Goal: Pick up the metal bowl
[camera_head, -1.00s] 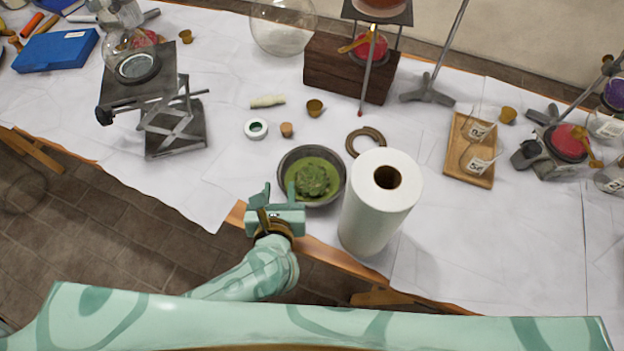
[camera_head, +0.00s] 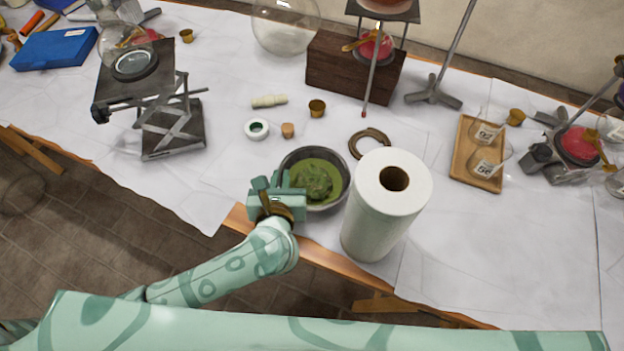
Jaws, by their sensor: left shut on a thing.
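The metal bowl (camera_head: 341,168) is dark grey and holds green matter. It is near the front edge of the white-covered table, just left of the paper towel roll. My left gripper (camera_head: 277,187) is at the bowl's left front rim and is shut on that rim. The bowl looks slightly tilted; I cannot tell whether it is clear of the table. The fingertips partly hide the bowl's left side. My right gripper is not in view.
The tall paper towel roll (camera_head: 384,212) stands close to the bowl's right. Behind are a cork (camera_head: 288,130), a tape roll (camera_head: 256,129), a small brass cup (camera_head: 317,107) and a dark ring (camera_head: 361,147). A lab jack (camera_head: 170,127) stands left, a wooden tray (camera_head: 463,165) right.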

